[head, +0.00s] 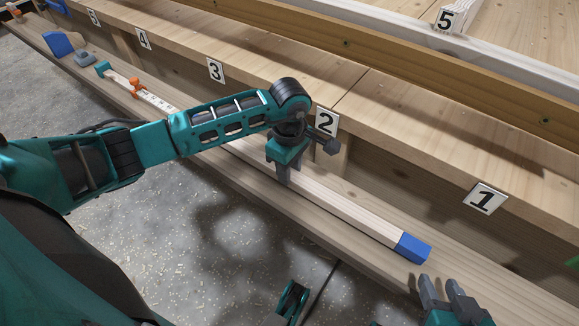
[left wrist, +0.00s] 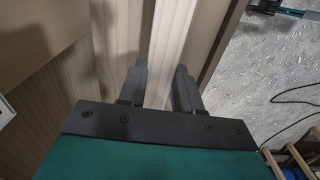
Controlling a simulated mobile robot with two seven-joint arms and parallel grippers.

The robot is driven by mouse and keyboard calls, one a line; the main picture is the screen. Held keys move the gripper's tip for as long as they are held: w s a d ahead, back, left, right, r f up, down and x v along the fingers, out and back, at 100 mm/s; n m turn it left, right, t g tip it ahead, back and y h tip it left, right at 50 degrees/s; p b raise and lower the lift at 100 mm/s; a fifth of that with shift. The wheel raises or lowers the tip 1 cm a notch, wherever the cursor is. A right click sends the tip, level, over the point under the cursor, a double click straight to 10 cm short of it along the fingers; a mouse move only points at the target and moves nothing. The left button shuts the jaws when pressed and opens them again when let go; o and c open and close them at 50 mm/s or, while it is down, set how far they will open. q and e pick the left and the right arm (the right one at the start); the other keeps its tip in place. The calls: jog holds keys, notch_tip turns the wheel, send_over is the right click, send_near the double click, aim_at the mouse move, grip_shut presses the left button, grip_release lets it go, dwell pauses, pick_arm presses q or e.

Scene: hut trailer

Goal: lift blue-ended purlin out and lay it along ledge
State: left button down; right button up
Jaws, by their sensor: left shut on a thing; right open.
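The pale blue-ended purlin (head: 345,209) lies lengthwise along the ledge (head: 480,275), a plank running in front of the numbered bench. Its blue end (head: 413,247) points to the lower right. My left gripper (head: 284,178) is shut on the purlin some way back from that end. In the left wrist view the purlin (left wrist: 170,45) runs between the fingers of my left gripper (left wrist: 160,90). My forearm hides part of its far stretch. I cannot tell whether it rests on the ledge or just above. My right gripper (head: 452,298) is open and empty near the blue end, apart from it.
Farther up the ledge are a marked strip (head: 155,99) with an orange piece (head: 137,87), a grey object (head: 86,58) and a blue block (head: 58,44). Number cards, such as card 1 (head: 485,198), stand along the bench. Long timbers (head: 400,75) lie behind. The floor (head: 210,235) has shavings.

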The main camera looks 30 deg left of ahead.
pick_arm(q)
jog(key=shift+f, duration=0.65)
jog(key=c, duration=0.7)
grip_release()
jog(key=shift+f, duration=0.1)
pick_arm(e)
jog(key=shift+a+r, duration=0.1)
jog(key=shift+r, duration=0.05)
pick_arm(q)
jog(key=shift+r+p, duration=0.35)
jog(key=shift+r, duration=0.45)
pick_arm(e)
jog(key=shift+w+a+r, duration=0.1)
jog(key=shift+a+r, duration=0.05)
jog(key=shift+r, duration=0.35)
jog(key=shift+w+a+r, duration=0.1)
jog(key=shift+r, duration=0.4)
jog(key=p, duration=0.1)
jog(key=d+r+p, duration=0.1)
jog(key=p, duration=0.1)
jog(key=shift+s+r, duration=0.1)
jog(key=shift+s, duration=0.15)
jog(key=shift+s+d+f, duration=0.1)
jog(key=shift+f, duration=0.2)
pick_arm(q)
notch_tip(320, 180, up, 11)
jog(key=shift+r, duration=0.2)
